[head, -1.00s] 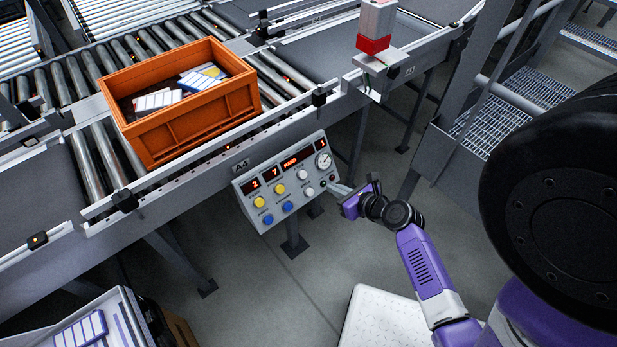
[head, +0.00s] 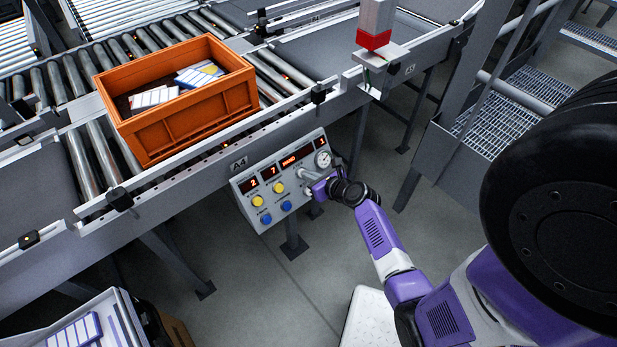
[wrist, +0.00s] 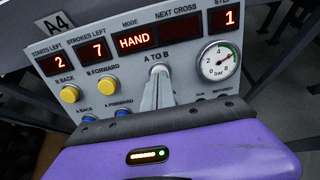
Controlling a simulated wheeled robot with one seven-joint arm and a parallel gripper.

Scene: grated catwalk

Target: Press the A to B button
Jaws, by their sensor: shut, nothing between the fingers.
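The control panel (head: 262,187) hangs below the conveyor edge and fills the upper wrist view (wrist: 110,65). An "A TO B" label (wrist: 157,58) sits under its displays. My gripper (wrist: 157,76) is shut and empty, its fingertips just below that label. In the head view my gripper (head: 301,173) reaches the panel's right part from the right. The displays read starts left 2, strokes left 7, mode HAND, step 1; one is dark.
Yellow B buttons (wrist: 70,94) (wrist: 108,87) and blue A buttons (head: 265,218) (head: 286,206) lie left of my fingers. A gauge (wrist: 219,62) is at right. An orange crate (head: 190,124) with packs stands on the rollers. A white bin (head: 128,318) is lower left.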

